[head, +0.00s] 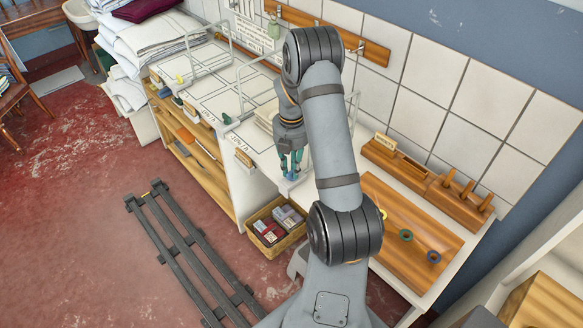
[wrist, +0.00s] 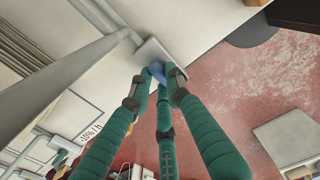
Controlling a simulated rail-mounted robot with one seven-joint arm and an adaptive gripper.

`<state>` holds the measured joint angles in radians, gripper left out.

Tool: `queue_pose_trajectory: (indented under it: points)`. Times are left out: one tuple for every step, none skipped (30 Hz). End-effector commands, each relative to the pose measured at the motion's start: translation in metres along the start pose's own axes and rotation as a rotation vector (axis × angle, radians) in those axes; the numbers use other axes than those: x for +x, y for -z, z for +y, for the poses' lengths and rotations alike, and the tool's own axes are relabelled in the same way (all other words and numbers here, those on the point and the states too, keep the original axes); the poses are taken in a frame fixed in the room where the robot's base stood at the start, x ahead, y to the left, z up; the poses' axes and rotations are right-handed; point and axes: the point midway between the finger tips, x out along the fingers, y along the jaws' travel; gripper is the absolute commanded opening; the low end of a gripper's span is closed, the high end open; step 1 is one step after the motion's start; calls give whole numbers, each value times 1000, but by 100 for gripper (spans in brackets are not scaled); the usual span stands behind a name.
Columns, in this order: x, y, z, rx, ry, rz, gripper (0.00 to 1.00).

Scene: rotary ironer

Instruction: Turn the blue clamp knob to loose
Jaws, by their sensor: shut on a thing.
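The blue clamp knob (wrist: 157,73) shows in the wrist view between my green fingertips, mostly covered by them. It sits at a pale plate (wrist: 152,50) at the edge of the white worktop. In the head view a bit of blue, the knob (head: 291,177), shows just under the fingers. My gripper (head: 291,160) points down there, left of my forearm. In the wrist view my gripper (wrist: 160,80) has its fingers closed in around the knob. The knob's turn position cannot be read, since the fingers hide it.
A wicker basket (head: 276,228) with small boxes stands below the worktop edge. A wooden board (head: 410,232) with coloured rings lies to the right. Wire frames (head: 205,62) stand on the worktop at left. Dark floor rails (head: 180,250) lie on the red floor.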

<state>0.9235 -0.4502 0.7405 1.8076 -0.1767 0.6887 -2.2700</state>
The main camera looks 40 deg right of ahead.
Motion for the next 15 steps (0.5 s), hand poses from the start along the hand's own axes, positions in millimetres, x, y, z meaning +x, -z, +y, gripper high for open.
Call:
queue_pose_trajectory:
  points:
    - [0, 0, 0, -3, 0, 0, 0]
    - [0, 0, 0, -3, 0, 0, 0]
    - [0, 0, 0, -3, 0, 0, 0]
    - [0, 0, 0, -3, 0, -1, 0]
    - [0, 0, 0, -3, 0, -1, 0]
    - [0, 0, 0, -3, 0, -1, 0]
    - [0, 0, 0, -3, 0, -1, 19]
    - [0, 0, 0, -3, 0, -1, 20]
    - [0, 0, 0, -3, 0, -1, 23]
    - [0, 0, 0, -3, 1, 0, 24]
    - [0, 0, 0, -2, 1, 0, 26]
    - [0, 0, 0, -2, 1, 0, 29]
    - [0, 0, 0, -2, 1, 0, 30]
    - [0, 0, 0, -2, 1, 0, 32]
    - [0, 0, 0, -1, 1, 0, 34]
